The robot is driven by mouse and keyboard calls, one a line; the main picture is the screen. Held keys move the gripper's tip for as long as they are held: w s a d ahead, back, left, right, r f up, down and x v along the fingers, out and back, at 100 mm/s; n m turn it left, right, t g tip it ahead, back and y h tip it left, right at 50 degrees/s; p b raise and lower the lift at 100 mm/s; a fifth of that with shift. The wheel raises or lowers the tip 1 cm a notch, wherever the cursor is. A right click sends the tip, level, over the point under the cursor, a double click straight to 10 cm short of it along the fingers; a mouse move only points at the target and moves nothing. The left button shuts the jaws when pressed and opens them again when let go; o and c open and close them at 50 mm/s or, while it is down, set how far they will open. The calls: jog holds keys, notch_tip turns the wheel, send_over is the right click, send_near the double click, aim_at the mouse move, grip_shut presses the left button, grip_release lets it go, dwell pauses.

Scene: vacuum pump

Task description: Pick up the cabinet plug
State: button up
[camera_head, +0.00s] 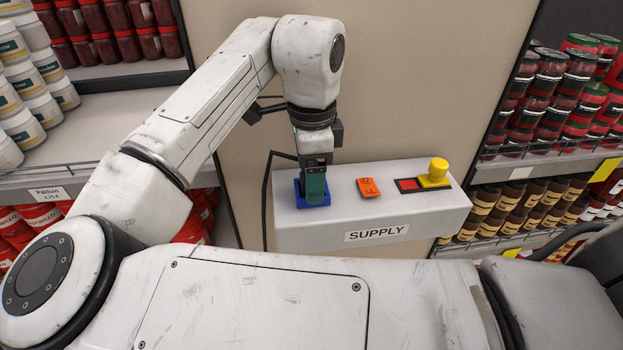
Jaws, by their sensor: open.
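The grey SUPPLY box (290,236) is fixed to the beige wall panel. A blue socket-like piece (299,201) sits on the left of its top. My gripper (314,185) points down right over this blue piece, with a dark green, finger-like part in front. The gripper is open. A black cable (265,200) rises behind the box's left end and bends over toward the gripper. The cabinet plug appears to be at the blue piece, but my gripper hides most of it. I cannot tell whether the fingers touch it.
Shelves of jars stand on the right (548,95) and white tubs (22,125) on the left.

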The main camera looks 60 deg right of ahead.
jog(key=shift+c, duration=0.2)
jog(key=c, duration=1)
jog(key=shift+c, duration=0.2)
